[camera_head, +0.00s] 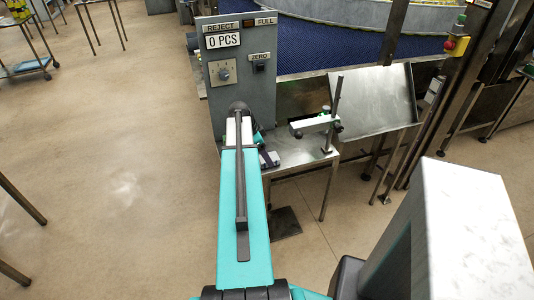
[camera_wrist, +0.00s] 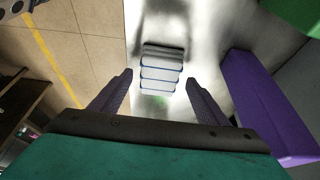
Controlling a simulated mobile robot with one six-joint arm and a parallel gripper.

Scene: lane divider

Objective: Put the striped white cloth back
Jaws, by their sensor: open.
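The striped white cloth (camera_wrist: 161,72) shows in the wrist view as a small folded bundle, white with thin blue stripes and a grey band at its far end. It lies on a shiny metal surface. My gripper (camera_wrist: 159,79) is open, with one finger on each side of the cloth in the picture. Clear gaps show between the cloth and both fingers, and nothing is held. The height of the fingers above the cloth is hard to tell. In the head view my arm covers much of this area, and I cannot make out the cloth for sure.
A purple block (camera_wrist: 262,105) stands right of my gripper, with a green part (camera_wrist: 293,14) beyond. In the head view, a grey control panel (camera_head: 235,70) reading "0 PCS" rises behind the small metal table (camera_head: 290,150). A post (camera_head: 337,105) with a white-topped bar stands on the table's right.

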